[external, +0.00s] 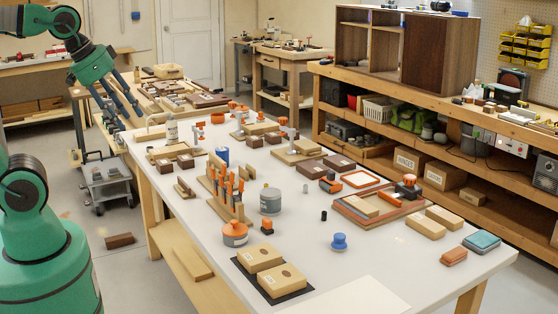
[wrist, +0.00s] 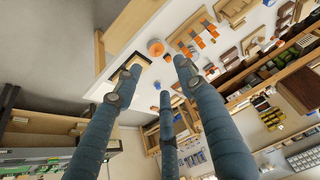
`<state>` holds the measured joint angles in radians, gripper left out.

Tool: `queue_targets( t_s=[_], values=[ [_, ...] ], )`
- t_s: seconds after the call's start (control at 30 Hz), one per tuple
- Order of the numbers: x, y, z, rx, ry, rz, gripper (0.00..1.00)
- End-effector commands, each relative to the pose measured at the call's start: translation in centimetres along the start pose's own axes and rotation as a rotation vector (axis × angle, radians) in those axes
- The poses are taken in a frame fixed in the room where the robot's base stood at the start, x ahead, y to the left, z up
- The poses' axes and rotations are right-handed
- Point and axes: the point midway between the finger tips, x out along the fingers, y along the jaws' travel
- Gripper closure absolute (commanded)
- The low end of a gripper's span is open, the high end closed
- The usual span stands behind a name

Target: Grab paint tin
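A grey tin (external: 271,201), which looks like the paint tin, stands upright mid-table on the white bench (external: 180,210). Nearby is a squat pot with an orange lid (external: 235,233); its orange top also shows in the wrist view (wrist: 156,47). I cannot make out the grey tin for certain in the wrist view. My gripper (external: 125,112) is raised at the far left end of the bench, well apart from the tin. Its long blue-grey fingers are spread and empty; they also show in the wrist view (wrist: 158,78).
A wooden rack with orange-handled tools (external: 224,190) stands just left of the tin. Two boxes on a black mat (external: 270,270) lie in front. A blue stamp-like knob (external: 339,242), wooden frame (external: 385,222) and blocks lie to the right.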

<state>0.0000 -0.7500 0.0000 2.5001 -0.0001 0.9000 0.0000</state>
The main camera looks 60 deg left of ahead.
Motion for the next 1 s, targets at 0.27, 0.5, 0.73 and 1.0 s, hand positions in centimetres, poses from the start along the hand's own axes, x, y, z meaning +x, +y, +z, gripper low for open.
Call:
queue_targets(
  t_s=[0.27, 0.5, 0.73, 1.0],
  values=[
    [0.0, 0.0, 0.0, 0.0, 0.0, 0.0, 0.36],
    [0.0, 0.0, 0.0, 0.0, 0.0, 0.0, 0.21],
    [0.1, -0.1, -0.2, -0.004, -0.001, -0.002, 0.21],
    [1.2, -0.7, -2.9, -0.043, -0.017, -0.028, 0.21]
  ],
)
